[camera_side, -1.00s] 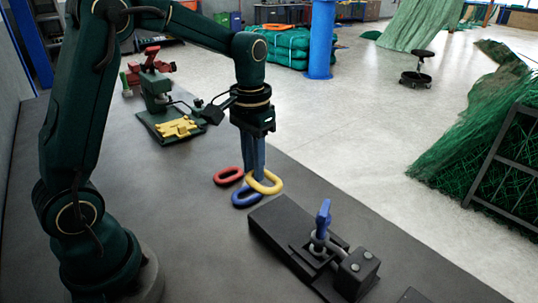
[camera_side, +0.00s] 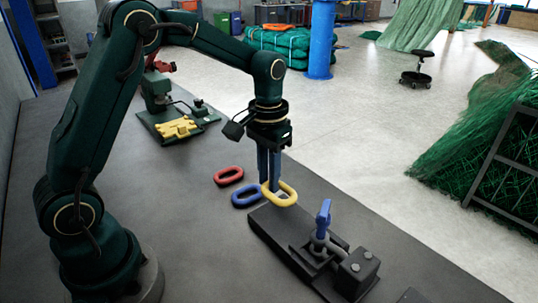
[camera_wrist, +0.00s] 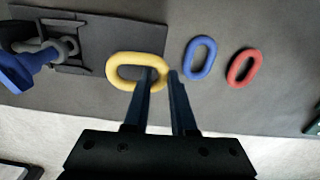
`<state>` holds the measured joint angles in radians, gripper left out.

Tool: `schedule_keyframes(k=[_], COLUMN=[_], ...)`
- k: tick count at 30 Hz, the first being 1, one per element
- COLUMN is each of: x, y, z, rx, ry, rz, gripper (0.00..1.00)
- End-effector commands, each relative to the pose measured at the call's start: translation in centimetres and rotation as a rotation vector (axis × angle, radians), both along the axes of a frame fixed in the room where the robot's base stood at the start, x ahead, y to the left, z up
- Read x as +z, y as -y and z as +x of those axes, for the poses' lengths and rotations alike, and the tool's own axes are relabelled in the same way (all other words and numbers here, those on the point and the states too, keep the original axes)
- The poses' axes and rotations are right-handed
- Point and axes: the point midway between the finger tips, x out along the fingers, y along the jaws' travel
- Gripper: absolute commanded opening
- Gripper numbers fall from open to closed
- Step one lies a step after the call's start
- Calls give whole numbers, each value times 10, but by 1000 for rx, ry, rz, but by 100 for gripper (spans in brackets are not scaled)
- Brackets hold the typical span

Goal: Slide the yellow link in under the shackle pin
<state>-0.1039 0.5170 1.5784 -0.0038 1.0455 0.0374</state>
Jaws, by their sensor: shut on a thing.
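The link looks roughly level. The shackle (camera_side: 320,243) stands on the plate to the right of the link, with a blue pin handle (camera_side: 323,213) upright above it. The shackle (camera_wrist: 66,45) and blue handle (camera_wrist: 15,72) are at the left in the wrist view. The link is apart from the shackle.
A blue link (camera_side: 246,196) and a red link (camera_side: 229,175) lie on the bench (camera_side: 180,220) left of my gripper. A green machine with yellow pieces (camera_side: 180,128) stands at the back left.

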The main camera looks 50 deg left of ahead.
Motion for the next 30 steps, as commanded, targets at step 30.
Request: schedule_keyframes(k=[30], x=[-38], y=[20], z=[-5], rx=[-63], ry=[2], rz=[-1], gripper=[0])
